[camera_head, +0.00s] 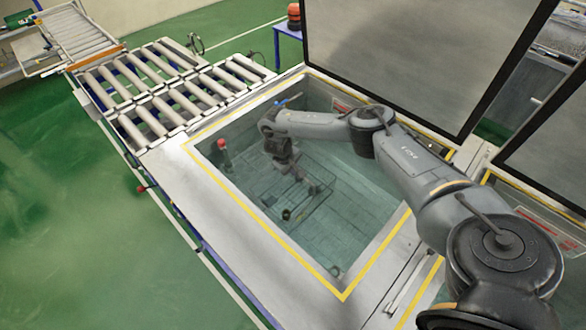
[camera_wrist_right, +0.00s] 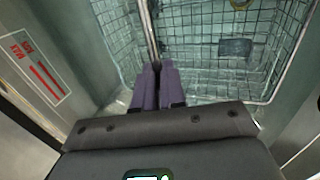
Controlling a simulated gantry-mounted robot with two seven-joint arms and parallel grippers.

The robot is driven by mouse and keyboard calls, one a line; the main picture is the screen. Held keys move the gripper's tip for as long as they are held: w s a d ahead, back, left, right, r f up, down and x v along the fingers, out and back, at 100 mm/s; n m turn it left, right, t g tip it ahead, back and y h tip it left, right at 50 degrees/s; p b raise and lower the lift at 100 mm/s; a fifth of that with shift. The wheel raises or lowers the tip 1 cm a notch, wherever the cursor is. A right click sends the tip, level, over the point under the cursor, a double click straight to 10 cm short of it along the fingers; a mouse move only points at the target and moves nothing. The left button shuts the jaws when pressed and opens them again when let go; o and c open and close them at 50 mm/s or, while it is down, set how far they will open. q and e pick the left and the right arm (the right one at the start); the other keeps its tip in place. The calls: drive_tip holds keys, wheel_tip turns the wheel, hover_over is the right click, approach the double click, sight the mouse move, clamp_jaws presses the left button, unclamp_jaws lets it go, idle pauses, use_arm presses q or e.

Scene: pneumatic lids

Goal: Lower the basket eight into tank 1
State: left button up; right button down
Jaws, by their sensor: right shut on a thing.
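The wire basket (camera_head: 318,204) is inside the open tank (camera_head: 222,189), below the yellow-edged rim. It looks roughly level; I cannot tell whether it touches the tank floor. My right gripper (camera_head: 287,160) reaches down into the tank above the basket. In the right wrist view, its purple fingers (camera_wrist_right: 156,72) are shut on the basket's thin metal handle (camera_wrist_right: 147,30). The basket's mesh (camera_wrist_right: 200,18) fills the upper part of that view, with a dark item (camera_wrist_right: 235,48) in it. No number shows on the basket. My left gripper is out of view.
A raised dark-framed lid (camera_head: 420,50) stands behind the tank, and another lid (camera_head: 550,160) is at right. A roller conveyor (camera_head: 165,85) adjoins the tank at upper left. A red-tipped post (camera_head: 222,144) rises near the tank's left wall. Green floor lies left.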

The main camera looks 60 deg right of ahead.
drive_tip(key=shift+w+f, duration=0.1)
drive_tip(key=c, duration=1.1)
unclamp_jaws()
drive_tip(key=shift+d, duration=0.1)
drive_tip(key=shift+f, duration=0.1)
